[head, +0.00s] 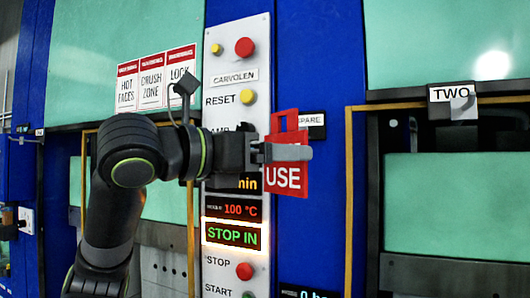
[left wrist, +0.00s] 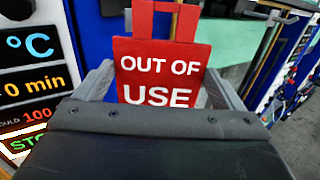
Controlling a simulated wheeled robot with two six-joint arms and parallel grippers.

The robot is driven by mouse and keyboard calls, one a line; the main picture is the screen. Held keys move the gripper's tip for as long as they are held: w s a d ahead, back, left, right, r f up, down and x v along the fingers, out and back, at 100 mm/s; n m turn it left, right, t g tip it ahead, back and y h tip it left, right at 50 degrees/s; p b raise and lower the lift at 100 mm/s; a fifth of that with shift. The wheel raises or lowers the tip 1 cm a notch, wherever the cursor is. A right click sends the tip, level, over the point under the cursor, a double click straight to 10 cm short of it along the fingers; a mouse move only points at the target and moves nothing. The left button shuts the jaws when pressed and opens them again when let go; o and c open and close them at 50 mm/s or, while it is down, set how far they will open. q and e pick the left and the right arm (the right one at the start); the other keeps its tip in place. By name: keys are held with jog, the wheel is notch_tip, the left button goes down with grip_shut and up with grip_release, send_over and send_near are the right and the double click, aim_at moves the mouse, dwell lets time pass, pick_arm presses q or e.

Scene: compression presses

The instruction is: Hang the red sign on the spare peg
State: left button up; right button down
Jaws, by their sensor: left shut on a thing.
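The red sign (head: 288,181) reads "USE" in its visible lower part in the head view; the left wrist view shows it as "OUT OF USE" (left wrist: 160,68), with a loop handle at its top. My left gripper (head: 287,152) is shut on the sign and holds it upright in front of the blue press frame. A black and white label ending in "PARE" (head: 313,120) is just right of the sign's handle, partly hidden. I cannot make out the spare peg itself. I cannot tell whether the handle touches anything behind it. My right gripper is not in view.
A control panel (head: 237,88) with buttons and lit displays stands behind and left of my gripper. Warning signs (head: 155,80) are at its left. A plate marked "TWO" (head: 452,93) is on the press at right. Yellow-edged frames (head: 349,200) flank the blue column.

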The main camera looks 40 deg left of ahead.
aim_at(271, 164)
pick_arm(q)
jog(key=w, duration=0.2)
jog(key=w+a+f, duration=0.1)
jog(key=w, duration=0.2)
jog(key=shift+w+a+f, duration=0.15)
jog(key=shift+w+f, duration=0.05)
jog(key=shift+w, duration=0.2)
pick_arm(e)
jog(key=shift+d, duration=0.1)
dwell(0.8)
pick_arm(q)
jog(key=o, duration=0.7)
jog(key=shift+o, duration=0.6)
jog(key=shift+w+f, duration=0.1)
jog(key=shift+w, duration=0.1)
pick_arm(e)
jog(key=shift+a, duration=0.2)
pick_arm(q)
jog(key=shift+s, duration=0.1)
